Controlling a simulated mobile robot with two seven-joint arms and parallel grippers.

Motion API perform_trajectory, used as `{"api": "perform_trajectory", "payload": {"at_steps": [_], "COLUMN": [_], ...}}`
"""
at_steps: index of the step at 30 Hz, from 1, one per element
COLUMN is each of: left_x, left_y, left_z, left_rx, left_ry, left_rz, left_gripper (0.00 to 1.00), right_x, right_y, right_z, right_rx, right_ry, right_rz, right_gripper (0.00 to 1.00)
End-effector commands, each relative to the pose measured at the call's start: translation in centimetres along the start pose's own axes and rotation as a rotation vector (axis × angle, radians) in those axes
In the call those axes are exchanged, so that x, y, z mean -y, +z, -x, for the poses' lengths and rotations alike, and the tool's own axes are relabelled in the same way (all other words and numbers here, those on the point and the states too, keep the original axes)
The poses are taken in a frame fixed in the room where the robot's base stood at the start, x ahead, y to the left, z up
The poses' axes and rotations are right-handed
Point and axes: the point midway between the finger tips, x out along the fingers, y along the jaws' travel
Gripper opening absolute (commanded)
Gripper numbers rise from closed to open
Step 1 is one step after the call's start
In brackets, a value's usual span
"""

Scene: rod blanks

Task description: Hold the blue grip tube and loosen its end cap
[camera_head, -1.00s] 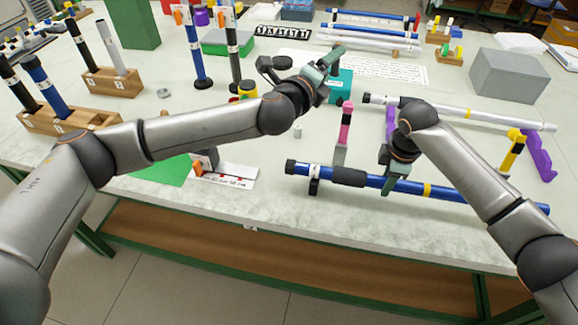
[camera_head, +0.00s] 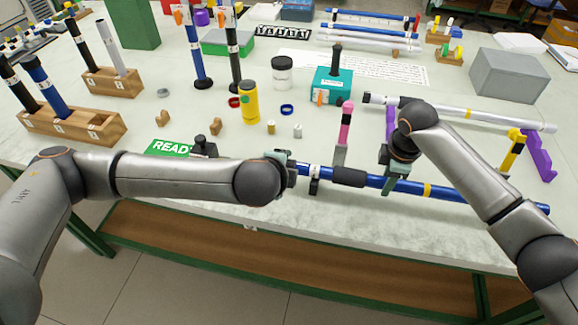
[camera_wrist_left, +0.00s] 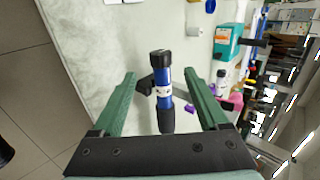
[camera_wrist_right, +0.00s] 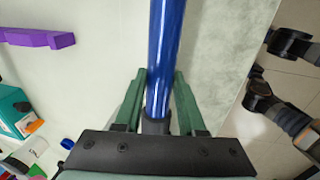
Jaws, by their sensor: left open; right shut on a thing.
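The blue grip tube (camera_head: 401,186) lies level along the table's front, with a white label band, a black sleeve (camera_head: 348,177) and a yellow band. My right gripper (camera_head: 388,184) is shut on the tube just right of the sleeve; its wrist view shows the tube (camera_wrist_right: 166,45) running between the fingers. My left gripper (camera_head: 285,163) is at the tube's left end. In the left wrist view its open fingers (camera_wrist_left: 160,76) stand either side of the black end cap (camera_wrist_left: 160,58), with gaps on both sides. The cap is mostly hidden by the left gripper in the head view.
A pink-topped post (camera_head: 345,125) and a yellow-topped post (camera_head: 513,152) stand behind the tube. A white tube (camera_head: 455,112) lies farther back near a purple rest (camera_head: 540,160). A yellow jar (camera_head: 250,102) and a teal box (camera_head: 331,88) stand mid-table. The table's front edge is close.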

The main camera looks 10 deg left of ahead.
Motion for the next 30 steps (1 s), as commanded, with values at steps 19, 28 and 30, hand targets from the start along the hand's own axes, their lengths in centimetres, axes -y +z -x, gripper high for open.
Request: {"api": "perform_trajectory", "payload": {"at_steps": [19, 28, 30], "left_x": [0.1, 0.1, 0.1], "left_y": [0.0, 0.0, 0.0], "left_z": [-7.6, -7.6, -7.6], "left_rx": [-0.001, -0.001, -0.001], "left_ry": [-0.003, -0.003, -0.003], "left_rz": [-0.001, -0.001, -0.001], "left_gripper": [0.77, 0.70, 0.62], "right_x": [0.0, 0.0, 0.0], "right_y": [0.0, 0.0, 0.0], "right_z": [0.0, 0.0, 0.0], "right_rx": [0.000, 0.000, 0.000], "right_ry": [0.001, 0.001, 0.001], "right_rz": [0.000, 0.000, 0.000], "right_gripper": [0.00, 0.00, 0.00]}}
